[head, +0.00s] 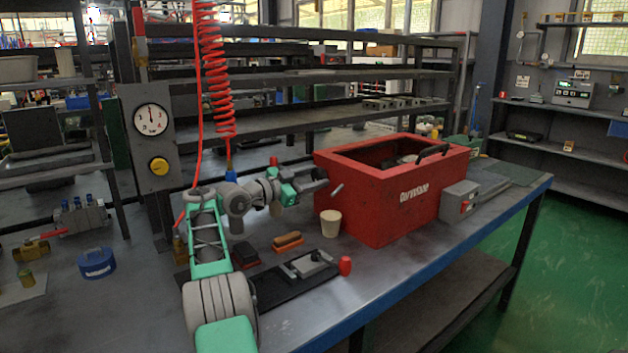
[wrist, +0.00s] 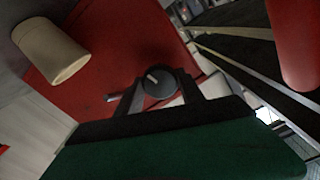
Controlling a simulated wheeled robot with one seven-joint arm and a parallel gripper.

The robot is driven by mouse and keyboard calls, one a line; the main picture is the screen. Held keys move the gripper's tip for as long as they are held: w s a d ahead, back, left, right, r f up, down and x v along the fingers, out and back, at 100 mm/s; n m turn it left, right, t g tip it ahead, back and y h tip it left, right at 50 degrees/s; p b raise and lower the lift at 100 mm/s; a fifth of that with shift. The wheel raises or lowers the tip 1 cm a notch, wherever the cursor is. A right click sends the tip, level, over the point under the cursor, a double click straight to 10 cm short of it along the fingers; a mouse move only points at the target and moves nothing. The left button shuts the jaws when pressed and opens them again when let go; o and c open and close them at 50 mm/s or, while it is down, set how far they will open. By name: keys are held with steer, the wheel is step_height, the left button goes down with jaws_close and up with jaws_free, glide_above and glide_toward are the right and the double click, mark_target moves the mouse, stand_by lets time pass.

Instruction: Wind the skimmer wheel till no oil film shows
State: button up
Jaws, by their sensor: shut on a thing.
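A red tank (head: 375,200) with white lettering stands on the bench; its near wall also fills much of the wrist view (wrist: 110,60). A dark round wheel (wrist: 158,84) with a pale mark on its face sits against this wall. My gripper (wrist: 160,80) is shut on the wheel, one finger on each side. In the head view my gripper (head: 322,182) is at the tank's left side, and the wheel is hidden there. The tank's open top shows a dark interior. Whether an oil film lies inside cannot be seen.
A beige cup (head: 330,223) stands close by the tank, below my gripper. A grey stub (head: 337,190) juts from the tank wall beside my gripper. A brush (head: 288,241) and a black plate with a red knob (head: 345,265) lie in front. A red coiled hose (head: 215,75) hangs behind my arm.

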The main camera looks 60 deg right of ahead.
stand_by(0.3)
steer(key=o, duration=1.3)
steer(key=shift+o, duration=0.2)
steer(key=v, duration=0.7)
steer(key=shift+w+a, duration=0.2)
steer(key=shift+a, duration=0.15)
steer(key=shift+s, duration=0.1)
